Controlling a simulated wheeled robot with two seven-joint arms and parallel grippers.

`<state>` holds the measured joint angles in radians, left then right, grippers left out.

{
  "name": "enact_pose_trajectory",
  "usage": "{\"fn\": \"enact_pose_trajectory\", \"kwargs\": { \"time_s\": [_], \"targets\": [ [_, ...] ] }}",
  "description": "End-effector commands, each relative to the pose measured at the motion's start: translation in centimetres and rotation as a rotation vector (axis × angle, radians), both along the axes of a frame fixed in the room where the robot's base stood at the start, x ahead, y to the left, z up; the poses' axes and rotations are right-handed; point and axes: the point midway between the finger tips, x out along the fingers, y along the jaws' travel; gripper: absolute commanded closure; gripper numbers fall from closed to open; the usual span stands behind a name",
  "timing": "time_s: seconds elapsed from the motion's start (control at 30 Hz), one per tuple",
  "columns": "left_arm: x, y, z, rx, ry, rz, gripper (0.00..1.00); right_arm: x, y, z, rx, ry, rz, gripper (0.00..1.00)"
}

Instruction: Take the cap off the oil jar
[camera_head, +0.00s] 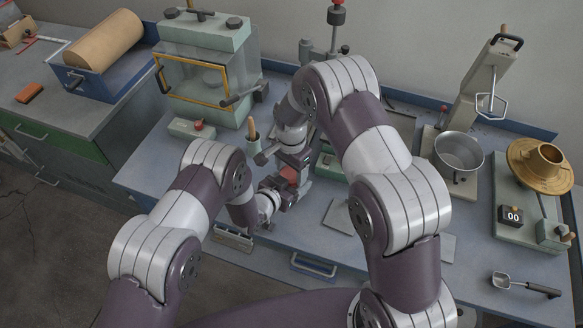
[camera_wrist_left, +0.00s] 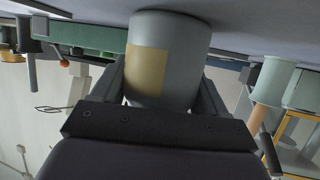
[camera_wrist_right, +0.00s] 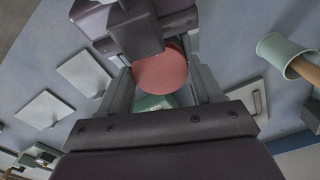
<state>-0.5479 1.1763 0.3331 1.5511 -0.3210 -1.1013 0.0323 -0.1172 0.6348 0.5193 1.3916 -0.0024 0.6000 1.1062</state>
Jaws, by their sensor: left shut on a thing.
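The oil jar shows in the left wrist view as a grey cylinder (camera_wrist_left: 190,75) with a tan label. My left gripper (camera_wrist_left: 160,95) is shut on its body, one finger on each side. The jar's red cap (camera_wrist_right: 160,72) lies between the fingers of my right gripper (camera_wrist_right: 163,80) in the right wrist view. I cannot tell whether these fingers press on it. In the head view the red cap (camera_head: 289,174) shows small, with my left gripper (camera_head: 277,195) and right gripper (camera_head: 294,160) close together around it. The arms hide most of the jar there.
A glass-fronted box (camera_head: 200,78) stands behind on the left, with a small green cup (camera_head: 252,133) holding a wooden handle nearby. Flat grey plates (camera_wrist_right: 85,72) lie close to the grippers. A metal pot (camera_head: 458,152) and a brass disc (camera_head: 540,166) stand on the right.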

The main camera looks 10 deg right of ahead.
Motion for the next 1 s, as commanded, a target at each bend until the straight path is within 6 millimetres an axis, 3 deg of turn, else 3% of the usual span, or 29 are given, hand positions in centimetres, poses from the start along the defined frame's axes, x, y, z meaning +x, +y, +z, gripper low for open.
{"fn": "enact_pose_trajectory", "kwargs": {
  "time_s": [0.03,0.07,0.27,0.53,0.83,0.87,0.9,0.93,1.0],
  "targets": [
    [0.02,0.05,-0.03,0.0,0.001,0.001,1.0,-0.06,-0.03,-0.02,0.0,0.002,0.0,0.63],
    [0.02,0.05,-0.03,0.0,0.001,0.001,1.0,-0.07,-0.02,-0.02,0.0,0.002,0.0,0.72],
    [0.04,0.08,-0.04,0.0,0.001,0.003,1.0,-0.1,-0.04,-0.03,-0.001,0.003,0.014,0.73],
    [0.06,0.11,-0.05,0.0,0.002,0.004,1.0,-0.11,-0.09,-0.01,0.002,0.007,0.513,0.73],
    [0.09,0.16,-0.04,0.001,0.002,0.005,1.0,-0.13,-0.12,-0.02,0.003,0.007,0.579,0.73],
    [0.09,0.16,-0.05,0.001,0.002,0.006,1.0,-0.13,-0.12,-0.02,0.003,0.007,0.579,0.33],
    [0.08,0.15,-0.05,0.001,0.002,0.005,1.0,-0.14,-0.12,-0.02,0.002,0.008,0.579,0.2],
    [0.07,0.15,-0.05,0.001,0.002,0.005,1.0,-0.13,-0.11,-0.02,0.003,0.007,0.578,0.11],
    [0.04,0.1,-0.04,0.001,0.002,0.004,1.0,-0.1,-0.08,-0.01,0.003,0.006,0.578,0.11]
  ]
}}
